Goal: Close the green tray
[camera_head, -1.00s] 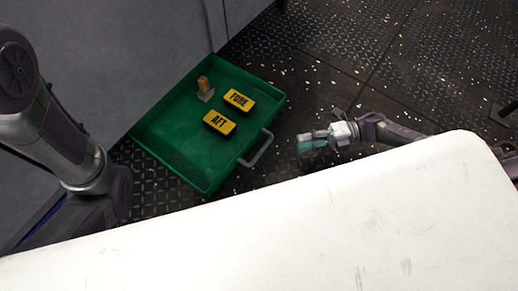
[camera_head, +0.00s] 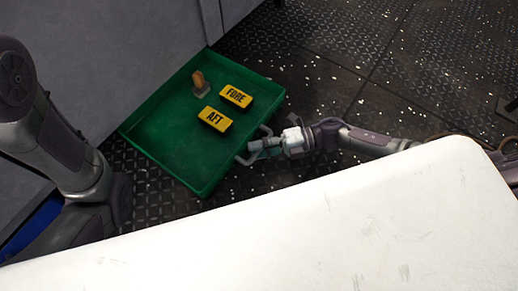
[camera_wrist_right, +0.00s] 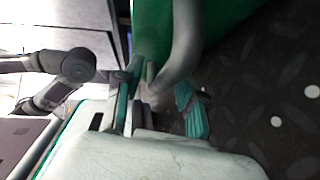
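The green tray (camera_head: 160,150) is a shallow drawer pulled out from the grey cabinet, low over the floor. Its grey bar handle (camera_head: 243,160) is on the side facing my right arm. Yellow blocks marked FORE (camera_head: 237,96) and AFT (camera_head: 215,119) and a wooden-topped stamp-like piece (camera_head: 200,84) lie in it. My right gripper (camera_head: 256,148) is at the handle. In the right wrist view its teal-padded fingers (camera_wrist_right: 158,105) are apart, with the handle (camera_wrist_right: 182,50) between them; contact is unclear. My left arm shows at the left, but its gripper is out of view.
The grey cabinet (camera_head: 100,50) stands behind and left of the tray. A white tabletop (camera_head: 300,230) fills the near foreground, close below my right arm. A blue surface (camera_head: 32,228) shows at the lower left. The dark riveted floor (camera_head: 400,50) is clear at the upper right.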

